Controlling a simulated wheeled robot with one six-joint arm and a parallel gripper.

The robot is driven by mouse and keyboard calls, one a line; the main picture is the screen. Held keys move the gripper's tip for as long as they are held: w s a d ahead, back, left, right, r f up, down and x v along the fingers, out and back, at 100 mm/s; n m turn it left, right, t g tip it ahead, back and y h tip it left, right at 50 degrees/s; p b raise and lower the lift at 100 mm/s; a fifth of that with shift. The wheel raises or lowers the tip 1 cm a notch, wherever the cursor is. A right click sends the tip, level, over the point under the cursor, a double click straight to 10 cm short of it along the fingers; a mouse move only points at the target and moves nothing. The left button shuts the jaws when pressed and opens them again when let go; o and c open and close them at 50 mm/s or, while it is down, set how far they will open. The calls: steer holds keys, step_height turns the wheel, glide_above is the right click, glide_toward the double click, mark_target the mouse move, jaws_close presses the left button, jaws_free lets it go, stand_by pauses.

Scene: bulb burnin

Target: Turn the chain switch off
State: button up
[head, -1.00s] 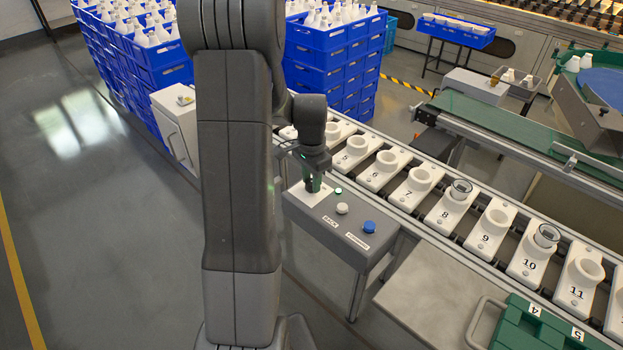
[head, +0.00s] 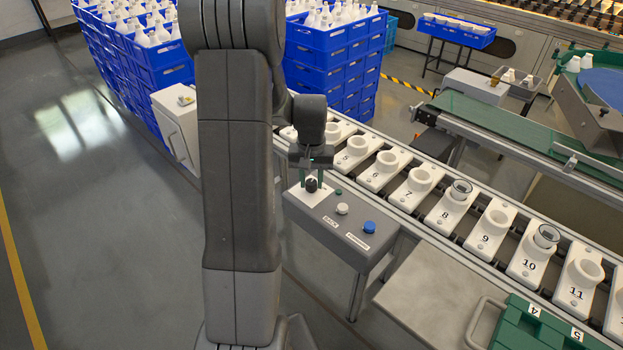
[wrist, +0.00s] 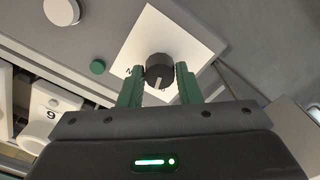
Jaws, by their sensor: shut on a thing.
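The chain switch is a black rotary knob (head: 311,185) on a white plate (head: 310,197) at the left end of a grey control box (head: 335,226). In the wrist view the knob (wrist: 159,70) sits between the green fingertips, and a pale pointer line on it points down toward my gripper. My gripper (head: 311,181) reaches down from above and is shut on the knob. It also shows in the wrist view (wrist: 160,80). Print on the plate is partly hidden and too small to read. A small green lamp (head: 338,191) beside the plate looks dark.
The box also has a white button (head: 342,208) and a blue button (head: 369,227). A conveyor with numbered white holders (head: 418,180) runs close behind it. Blue crates (head: 330,70) stand beyond. A green case (head: 545,325) lies at lower right. The floor at left is clear.

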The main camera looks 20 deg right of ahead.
mark_target(311, 182)
steer(key=shift+n, duration=1.6)
steer(key=o, duration=1)
steer(key=shift+c, duration=0.2)
step_height(311, 182, up, 14)
steer(key=shift+p, duration=0.45)
steer(key=shift+f, duration=0.15)
step_height(311, 182, down, 14)
steer(key=shift+r+b, duration=0.15)
steer(key=shift+b, duration=0.25)
